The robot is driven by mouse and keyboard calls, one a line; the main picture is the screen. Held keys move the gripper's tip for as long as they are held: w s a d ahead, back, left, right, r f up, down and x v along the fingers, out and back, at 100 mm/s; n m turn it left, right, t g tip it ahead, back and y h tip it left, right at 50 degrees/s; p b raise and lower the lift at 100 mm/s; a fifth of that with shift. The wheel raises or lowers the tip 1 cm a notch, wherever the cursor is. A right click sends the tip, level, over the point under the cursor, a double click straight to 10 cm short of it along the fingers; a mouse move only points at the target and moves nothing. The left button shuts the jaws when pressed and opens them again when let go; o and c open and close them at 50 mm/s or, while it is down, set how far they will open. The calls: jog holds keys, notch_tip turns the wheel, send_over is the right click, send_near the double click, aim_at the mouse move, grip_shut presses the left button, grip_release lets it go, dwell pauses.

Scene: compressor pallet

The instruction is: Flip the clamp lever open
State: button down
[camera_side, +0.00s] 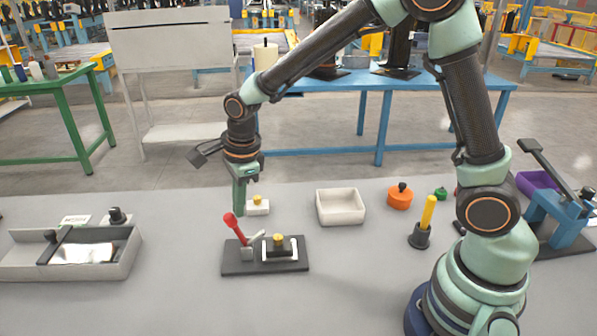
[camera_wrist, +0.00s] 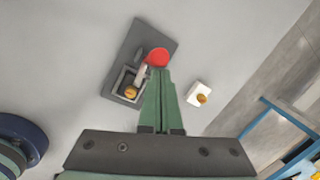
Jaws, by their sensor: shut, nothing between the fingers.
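The clamp has a dark base plate (camera_side: 238,268) on the grey table, with a red-tipped lever (camera_side: 233,226) that tilts up and to the left. A yellow knob (camera_side: 278,239) stands on the clamp's right part beside a pale bar. My gripper (camera_side: 240,213) points down just above the lever's red tip, with its green fingers shut and empty. In the wrist view the red tip (camera_wrist: 157,57) lies right at the ends of my fingers (camera_wrist: 158,74). I cannot tell whether they touch. The base plate (camera_wrist: 152,35) and yellow knob (camera_wrist: 131,91) also show there.
A white block with a yellow knob (camera_side: 258,207) stands behind the clamp. A white open bin (camera_side: 341,207) and an orange round part (camera_side: 399,197) are to the right. A grey tray (camera_side: 121,262) sits at left. The table in front of the clamp is clear.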

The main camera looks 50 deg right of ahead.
jog(key=shift+w+a+f, duration=0.2)
jog(key=shift+w+a, duration=0.6)
jog(key=shift+w+a+f, duration=0.35)
jog(key=shift+w+a, duration=0.25)
jog(key=shift+a, duration=0.15)
jog(key=s+d+r, duration=0.2)
jog(key=d+r, duration=0.1)
jog(key=d, duration=0.2)
jog(key=w+a+r, duration=0.4)
jog(key=a+r, duration=0.1)
jog(key=a, duration=0.1)
jog(key=shift+w+a+r+g, duration=0.2)
jog(key=shift+w+r+g, duration=0.1)
jog(key=shift+r, duration=0.1)
